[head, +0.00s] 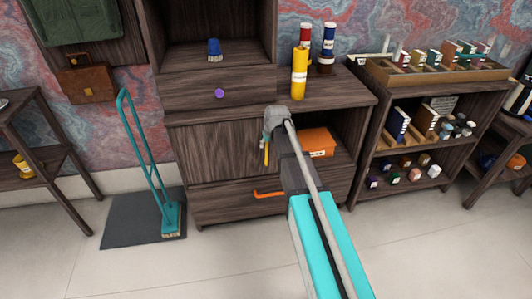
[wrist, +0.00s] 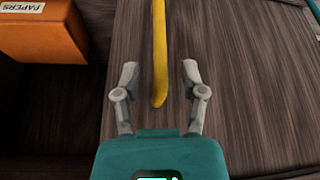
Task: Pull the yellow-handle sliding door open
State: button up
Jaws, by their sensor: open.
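The sliding door (head: 215,150) is a dark wooden panel covering the left part of the cabinet's middle bay. Its upright yellow handle (head: 266,156) is near the door's right edge, partly hidden by my arm. In the wrist view the yellow handle (wrist: 160,45) runs down between my two grey fingers, with the wooden door (wrist: 245,85) behind it. My gripper (wrist: 159,75) is open, with a finger on either side of the handle's end and a gap on both sides. In the head view my arm mostly hides the gripper.
An orange box labelled PAPERS (wrist: 40,40) sits in the open bay right of the door; it also shows in the head view (head: 317,141). A drawer with an orange handle (head: 269,194) is below. Yellow bottle (head: 299,75) stands on the cabinet top.

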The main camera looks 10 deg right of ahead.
aim_at(267, 146)
jog(key=shift+b+x, duration=1.55)
jog(key=shift+x, duration=0.4)
jog(key=shift+c, duration=0.3)
grip_shut()
jog(key=shift+a, duration=0.1)
